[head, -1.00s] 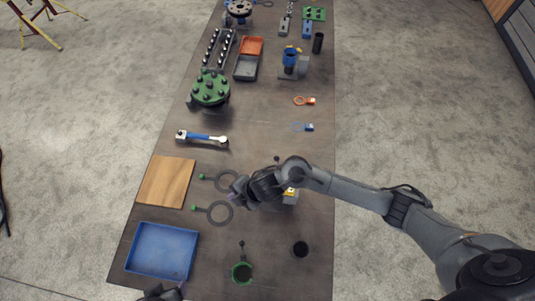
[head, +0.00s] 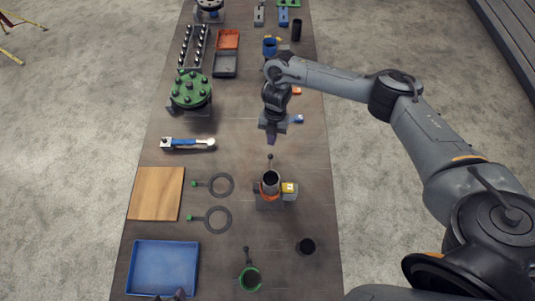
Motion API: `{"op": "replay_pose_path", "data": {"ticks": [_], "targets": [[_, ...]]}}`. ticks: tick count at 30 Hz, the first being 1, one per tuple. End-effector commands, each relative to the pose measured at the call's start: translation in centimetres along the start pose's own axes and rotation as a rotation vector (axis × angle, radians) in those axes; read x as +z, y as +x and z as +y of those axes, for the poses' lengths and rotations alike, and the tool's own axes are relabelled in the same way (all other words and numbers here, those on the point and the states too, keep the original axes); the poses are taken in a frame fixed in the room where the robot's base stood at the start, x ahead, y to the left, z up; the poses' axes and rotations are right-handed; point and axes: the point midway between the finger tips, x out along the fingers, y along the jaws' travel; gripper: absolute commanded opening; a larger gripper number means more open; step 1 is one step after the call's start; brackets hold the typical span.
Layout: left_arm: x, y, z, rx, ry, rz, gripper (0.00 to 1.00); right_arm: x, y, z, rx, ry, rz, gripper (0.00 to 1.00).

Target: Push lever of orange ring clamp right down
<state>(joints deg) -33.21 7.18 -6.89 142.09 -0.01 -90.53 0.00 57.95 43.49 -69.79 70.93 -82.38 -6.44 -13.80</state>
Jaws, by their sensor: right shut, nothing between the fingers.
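The orange ring clamp (head: 269,197) sits around the lower part of a short grey upright pipe (head: 271,178), on a dark block. A lever with a dark knob (head: 270,158) stands up behind the pipe; I cannot tell exactly where it joins the clamp. My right gripper (head: 271,138) points down, shut and empty, just beyond the knob in the picture and seemingly apart from it. A small dark part at the bottom edge looks like my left gripper (head: 180,294); its fingers are not clear.
A yellow-and-white block (head: 289,188) sits beside the clamp. Green-handled rings (head: 218,219) and a wooden board (head: 156,193) lie left. A blue tray (head: 162,268), green ring clamp (head: 250,279) and black cup (head: 306,247) are nearer. A green flange (head: 190,88) stands farther back.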

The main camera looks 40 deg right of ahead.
Motion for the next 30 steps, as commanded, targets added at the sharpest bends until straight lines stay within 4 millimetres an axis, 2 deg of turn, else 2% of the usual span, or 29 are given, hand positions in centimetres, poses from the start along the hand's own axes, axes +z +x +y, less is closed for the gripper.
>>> {"op": "replay_pose_path", "data": {"ticks": [17, 23, 30], "targets": [[0.0, 0.2, 0.2, 0.008, -0.01, 0.001, 0.65, 0.4, -0.1, -0.4, -0.009, 0.007, 0.003, 0.0], [0.3, 0.9, 0.1, 0.004, -0.005, 0.001, 0.65, 0.4, 0.9, -0.4, -0.009, 0.006, 0.003, 0.0], [0.8, 2.4, 0.0, -0.002, 0.002, -0.001, 0.65, 0.5, 3.4, -0.4, -0.009, 0.005, 0.002, 0.0]]}}
